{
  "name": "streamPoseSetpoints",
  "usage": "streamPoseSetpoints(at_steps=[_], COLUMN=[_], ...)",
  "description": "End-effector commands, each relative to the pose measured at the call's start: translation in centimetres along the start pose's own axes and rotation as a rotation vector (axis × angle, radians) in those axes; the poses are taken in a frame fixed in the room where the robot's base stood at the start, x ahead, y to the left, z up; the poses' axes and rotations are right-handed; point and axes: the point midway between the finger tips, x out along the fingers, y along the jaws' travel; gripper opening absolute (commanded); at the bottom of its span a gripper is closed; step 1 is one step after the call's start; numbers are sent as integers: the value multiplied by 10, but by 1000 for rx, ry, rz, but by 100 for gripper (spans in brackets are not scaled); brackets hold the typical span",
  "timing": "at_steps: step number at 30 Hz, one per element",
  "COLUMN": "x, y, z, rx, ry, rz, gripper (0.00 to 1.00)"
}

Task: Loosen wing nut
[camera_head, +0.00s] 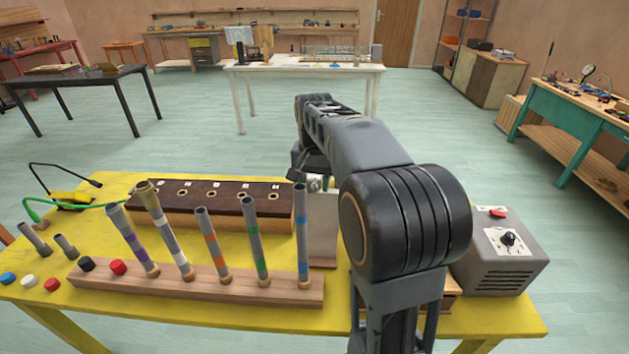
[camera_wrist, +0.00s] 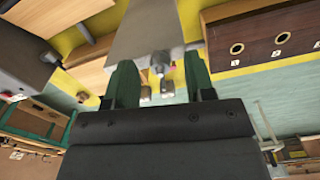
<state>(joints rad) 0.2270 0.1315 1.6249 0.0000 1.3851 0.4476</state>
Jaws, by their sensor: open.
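A pale grey upright block (camera_head: 323,235) stands on the yellow table beside the dark wooden box, partly behind my arm. In the wrist view the block (camera_wrist: 143,25) has a small metal fitting (camera_wrist: 160,62) on its end, which looks like the wing nut; its wings are not clear. My gripper (camera_wrist: 160,77) is open, with one green finger on each side of the fitting and a visible gap to each. In the head view my arm mostly hides the gripper and the nut. Two small metal pieces (camera_wrist: 145,93) also show between the fingers, with their attachment unclear.
A wooden rack (camera_head: 200,285) with several banded tubes stands left of my arm. A dark numbered box (camera_head: 225,202) with holes lies behind it. A grey control box (camera_head: 500,255) stands on the right. Loose coloured caps (camera_head: 52,284) lie at the table's left.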

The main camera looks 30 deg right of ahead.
Motion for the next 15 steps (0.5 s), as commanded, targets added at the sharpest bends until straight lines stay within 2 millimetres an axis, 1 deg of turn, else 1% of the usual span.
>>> streamPoseSetpoints(at_steps=[2, 15], x=[0, 0], y=[0, 0], z=[0, 0], rx=[0, 0], ry=[0, 0], rz=[0, 0], gripper=[47, 5])
